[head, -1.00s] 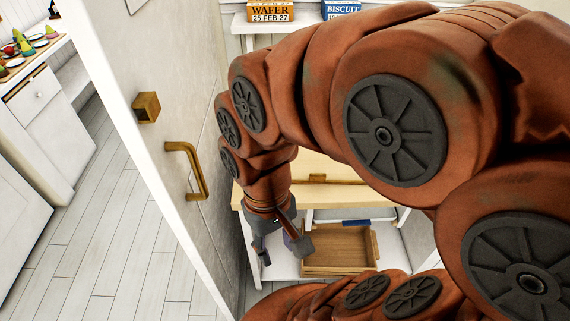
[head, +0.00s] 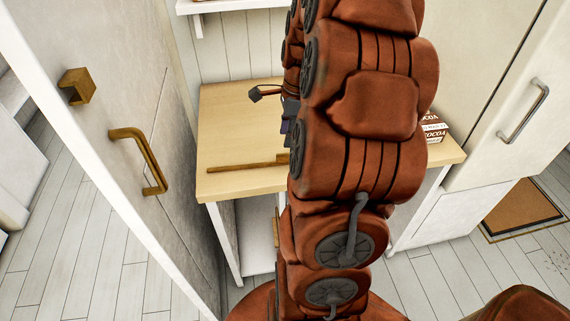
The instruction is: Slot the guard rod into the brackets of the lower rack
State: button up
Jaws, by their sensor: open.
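A thin wooden rod, seemingly the guard rod (head: 240,167), lies on the wooden counter near its front edge. Its right end is hidden behind my arm. My gripper (head: 284,108) is over the counter, behind the rod and apart from it. One dark fingertip sticks out to the left of my arm; the rest is mostly hidden. The gripper is open, and I see nothing held. Under the counter, part of a white lower shelf (head: 258,238) shows; I cannot tell if it is the lower rack. I can make out no brackets.
The wooden counter (head: 225,115) is clear at its left. Cocoa boxes (head: 434,130) stand at its right. A white upper shelf (head: 235,5) is above. An open door with a brass handle (head: 140,160) is at the left, a tall cabinet (head: 500,80) at the right.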

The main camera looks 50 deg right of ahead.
aim_at(285, 154)
jog(key=shift+d+f+m, duration=0.2)
jog(key=shift+d+m, duration=0.1)
jog(key=shift+d, duration=0.15)
jog(key=shift+f, duration=0.2)
jog(key=f+p, duration=0.1)
jog(key=f, duration=0.2)
jog(key=a+f, duration=0.1)
jog(key=f, duration=0.2)
jog(key=shift+w+a+f+p, duration=0.15)
jog(key=shift+a+p, duration=0.05)
jog(key=shift+p, duration=0.15)
jog(key=shift+w+f, duration=0.15)
jog(key=shift+f, duration=0.25)
jog(key=shift+c, duration=0.2)
grip_shut()
